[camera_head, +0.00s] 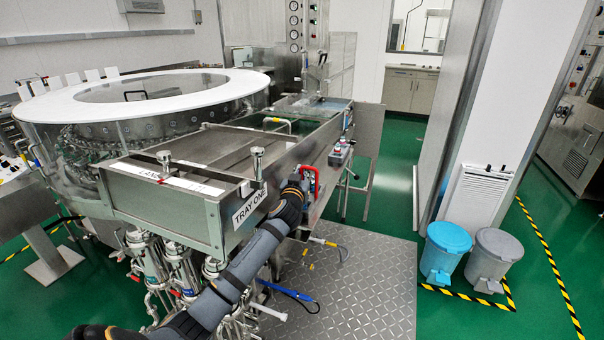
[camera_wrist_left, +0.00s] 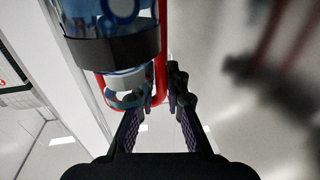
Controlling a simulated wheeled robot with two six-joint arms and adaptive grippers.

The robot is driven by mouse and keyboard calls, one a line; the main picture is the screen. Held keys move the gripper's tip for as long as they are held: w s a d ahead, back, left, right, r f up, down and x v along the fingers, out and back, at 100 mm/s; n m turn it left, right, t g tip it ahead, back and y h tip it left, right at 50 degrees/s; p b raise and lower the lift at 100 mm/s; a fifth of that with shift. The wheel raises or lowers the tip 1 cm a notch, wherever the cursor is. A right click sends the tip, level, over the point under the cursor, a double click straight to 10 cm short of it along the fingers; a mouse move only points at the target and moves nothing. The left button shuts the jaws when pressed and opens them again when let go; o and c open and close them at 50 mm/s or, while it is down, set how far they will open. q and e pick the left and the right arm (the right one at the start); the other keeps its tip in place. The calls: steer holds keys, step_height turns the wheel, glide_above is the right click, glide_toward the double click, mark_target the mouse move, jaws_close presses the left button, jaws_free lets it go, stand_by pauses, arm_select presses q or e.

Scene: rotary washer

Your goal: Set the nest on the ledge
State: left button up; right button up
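A red frame with a blue, bottle-like part, the likely nest (camera_head: 309,179), hangs at the right side of the steel machine, beside the TRAY ONE sign. In the left wrist view the red frame (camera_wrist_left: 162,45) runs down beside a blue clear body with a black band. My left gripper (camera_head: 297,190) reaches it from the front. Its fingertips (camera_wrist_left: 161,92) are close together around the red bar and appear shut on it. The ledge cannot be told apart for certain; a narrow steel shelf (camera_head: 346,166) projects from the machine side. My right gripper is not in view.
Small bottles (camera_head: 340,152) stand farther along the machine side. A steel rail and hoses lie below my left arm. The checker-plate floor (camera_head: 365,290) to the right is mostly clear. A blue bin (camera_head: 445,250) and a grey bin (camera_head: 494,260) stand farther right.

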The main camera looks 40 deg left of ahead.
arm_select(q)
steer(key=o, duration=0.3)
steer(key=shift+f, duration=0.1)
steer(key=v, duration=1.2)
